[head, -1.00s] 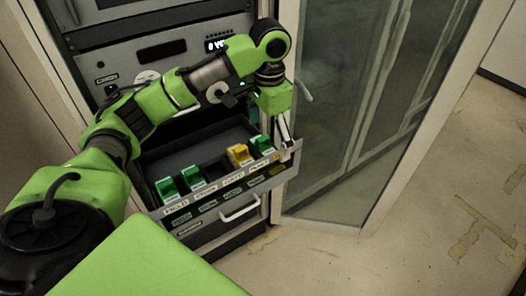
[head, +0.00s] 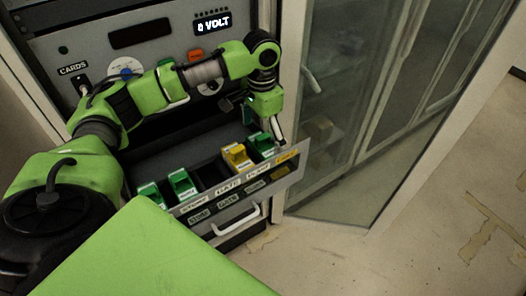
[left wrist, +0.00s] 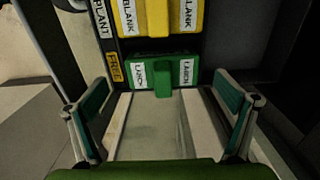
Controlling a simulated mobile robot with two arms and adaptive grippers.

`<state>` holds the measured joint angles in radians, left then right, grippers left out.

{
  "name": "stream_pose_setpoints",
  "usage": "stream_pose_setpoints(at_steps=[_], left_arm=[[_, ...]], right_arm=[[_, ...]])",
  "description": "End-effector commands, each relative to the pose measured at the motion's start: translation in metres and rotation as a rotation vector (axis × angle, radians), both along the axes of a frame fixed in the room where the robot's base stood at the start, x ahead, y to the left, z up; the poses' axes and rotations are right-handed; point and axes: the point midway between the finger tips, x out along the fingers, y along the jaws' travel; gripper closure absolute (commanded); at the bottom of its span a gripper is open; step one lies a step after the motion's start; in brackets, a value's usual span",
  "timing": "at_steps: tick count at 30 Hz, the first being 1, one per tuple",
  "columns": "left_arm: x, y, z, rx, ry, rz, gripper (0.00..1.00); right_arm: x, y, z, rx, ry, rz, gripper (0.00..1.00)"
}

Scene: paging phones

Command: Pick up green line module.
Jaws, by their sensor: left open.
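Green modules stand in the open drawer (head: 290,165): two at the left, a left one (head: 150,196) and one beside it (head: 183,184), and one at the right end (head: 264,144). My left gripper (head: 277,134) is open over the drawer's right end. In the left wrist view its fingers (left wrist: 163,105) are spread either side of the right-end green module, apart from it.
The drawer has an empty slot between the green pair and the yellow module. An open glass door (head: 335,140) stands close to the right. The floor (head: 400,260) at right is clear.

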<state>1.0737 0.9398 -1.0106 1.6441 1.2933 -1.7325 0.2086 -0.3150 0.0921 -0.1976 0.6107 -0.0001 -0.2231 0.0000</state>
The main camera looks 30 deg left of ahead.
Motion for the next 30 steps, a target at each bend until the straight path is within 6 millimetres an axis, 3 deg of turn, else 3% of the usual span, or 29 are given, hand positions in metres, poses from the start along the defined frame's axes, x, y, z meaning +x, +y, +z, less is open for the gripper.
stream_pose_setpoints(at_steps=[9, 15, 22, 23, 28, 30], left_arm=[[0.004, 0.000, -0.030, 0.001, 0.004, 0.000, 0.03], [0.005, 0.001, -0.055, 0.000, 0.001, -0.001, 0.03], [0.005, 0.001, -0.057, 0.001, 0.000, -0.001, 0.03], [0.005, 0.001, -0.057, 0.001, 0.000, -0.001, 0.05], [0.005, 0.000, -0.057, 0.000, 0.000, -0.001, 0.50], [0.005, 0.000, -0.057, 0.000, 0.000, -0.001, 0.52]], right_arm=[[0.029, 0.014, 0.020, 0.018, -0.042, -0.004, 1.00], [0.027, 0.020, 0.024, 0.024, -0.039, -0.004, 1.00], [0.018, 0.018, 0.022, 0.021, -0.026, -0.002, 1.00], [0.017, 0.017, 0.022, 0.020, -0.025, -0.002, 1.00], [0.016, 0.012, 0.022, 0.015, -0.023, 0.000, 1.00], [0.016, 0.011, 0.022, 0.013, -0.023, 0.000, 1.00]])
